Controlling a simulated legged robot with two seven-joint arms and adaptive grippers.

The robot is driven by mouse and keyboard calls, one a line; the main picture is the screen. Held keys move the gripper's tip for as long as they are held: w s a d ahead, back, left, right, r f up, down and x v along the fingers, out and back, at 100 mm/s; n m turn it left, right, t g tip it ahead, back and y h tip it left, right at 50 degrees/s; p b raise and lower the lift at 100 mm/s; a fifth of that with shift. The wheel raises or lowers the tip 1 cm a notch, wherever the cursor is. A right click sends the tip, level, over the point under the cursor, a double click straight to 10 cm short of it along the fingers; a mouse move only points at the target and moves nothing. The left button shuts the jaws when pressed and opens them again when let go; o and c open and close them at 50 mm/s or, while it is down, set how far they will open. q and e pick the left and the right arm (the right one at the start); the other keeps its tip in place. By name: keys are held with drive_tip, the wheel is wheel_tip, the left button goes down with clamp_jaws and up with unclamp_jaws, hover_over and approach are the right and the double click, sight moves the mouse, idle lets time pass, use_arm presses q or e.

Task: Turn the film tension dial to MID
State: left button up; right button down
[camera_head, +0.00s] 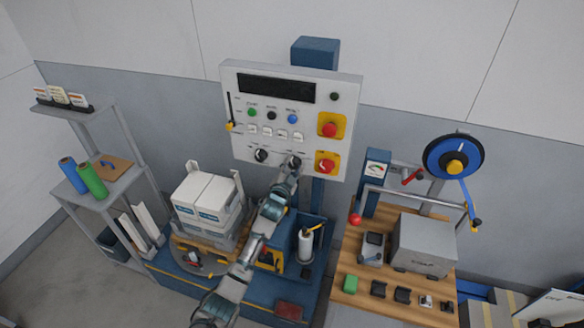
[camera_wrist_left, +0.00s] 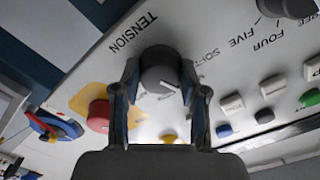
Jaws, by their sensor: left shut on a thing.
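The film tension dial is the dark round knob (camera_wrist_left: 160,72) under the word TENSION on the white control panel (camera_head: 240,143). In the wrist view its white pointer line slants toward the lower right of the picture. SOFT is readable beside the dial; MID cannot be made out. My left gripper (camera_wrist_left: 160,85) is shut on the dial, one finger on each side. In the head view the left gripper (camera_head: 293,166) reaches the lower middle of the panel and partly covers the dial. My right gripper is in neither view.
A second dark knob (camera_head: 261,155) sits left of the gripper. A red emergency button (camera_head: 330,128) and a red rotary switch (camera_head: 326,166) are on the right. Wrapped white boxes (camera_head: 205,198) stand below the panel. A wooden bench (camera_head: 350,285) is at the right.

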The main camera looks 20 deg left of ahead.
use_arm(q)
drive_tip(key=shift+d+f, duration=0.1)
drive_tip(key=shift+f, duration=0.25)
drive_tip(key=o, duration=1.1)
drive_tip(key=shift+o, duration=0.2)
drive_tip(key=shift+r, duration=0.15)
drive_tip(key=s, duration=1.1)
drive_tip(key=shift+s+a, duration=0.2)
drive_tip(key=shift+s, duration=0.2)
